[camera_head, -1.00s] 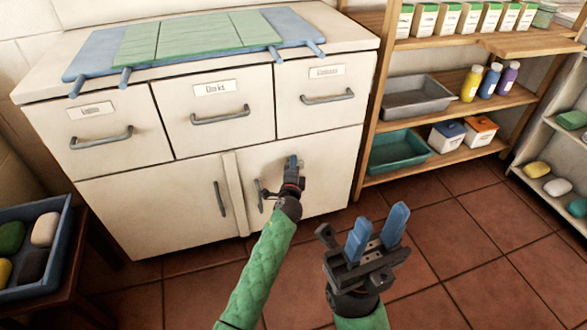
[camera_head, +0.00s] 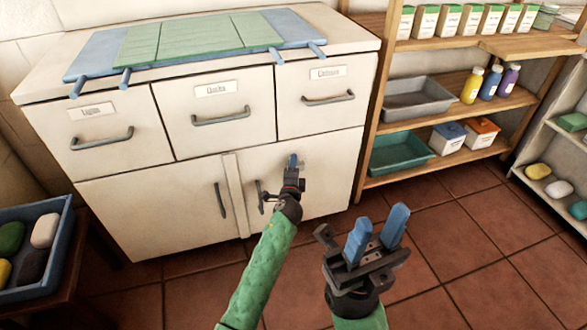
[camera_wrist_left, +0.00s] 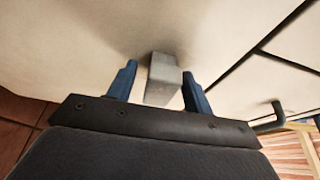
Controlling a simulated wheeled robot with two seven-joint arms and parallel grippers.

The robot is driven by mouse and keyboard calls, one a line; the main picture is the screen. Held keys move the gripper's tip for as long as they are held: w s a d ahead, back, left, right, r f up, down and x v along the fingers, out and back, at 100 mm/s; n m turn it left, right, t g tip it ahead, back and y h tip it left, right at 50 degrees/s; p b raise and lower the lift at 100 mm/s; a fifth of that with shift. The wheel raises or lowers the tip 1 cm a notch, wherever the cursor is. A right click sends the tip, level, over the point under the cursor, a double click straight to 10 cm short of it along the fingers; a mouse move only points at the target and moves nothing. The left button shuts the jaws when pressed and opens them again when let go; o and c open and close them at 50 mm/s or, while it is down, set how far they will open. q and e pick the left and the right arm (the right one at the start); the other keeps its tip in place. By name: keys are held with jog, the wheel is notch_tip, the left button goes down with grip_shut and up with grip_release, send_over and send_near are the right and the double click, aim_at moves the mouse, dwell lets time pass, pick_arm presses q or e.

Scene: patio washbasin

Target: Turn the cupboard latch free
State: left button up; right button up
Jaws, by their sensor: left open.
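The cupboard latch (camera_wrist_left: 163,80) is a grey block on the pale cupboard front. In the left wrist view it stands between the two blue fingers of my left gripper (camera_head: 294,161), which is open. A gap shows on each side of the latch, more clearly on its left. In the head view my left gripper is at the right cupboard door (camera_head: 330,170) and largely hides the latch. My right gripper (camera_head: 380,228) is open and empty, above the tiled floor in front of the cupboard.
Dark bar handles (camera_head: 220,200) sit on the lower doors, one just left of my left gripper. Three labelled drawers (camera_head: 234,118) are above. A wooden shelf unit (camera_head: 440,168) stands right, and a blue crate (camera_head: 62,235) is at left. The floor between is clear.

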pick_arm(q)
jog(key=s+p, duration=0.1)
jog(key=s, duration=0.6)
jog(key=shift+s+a, duration=0.3)
jog(key=shift+s, duration=0.1)
dwell(0.4)
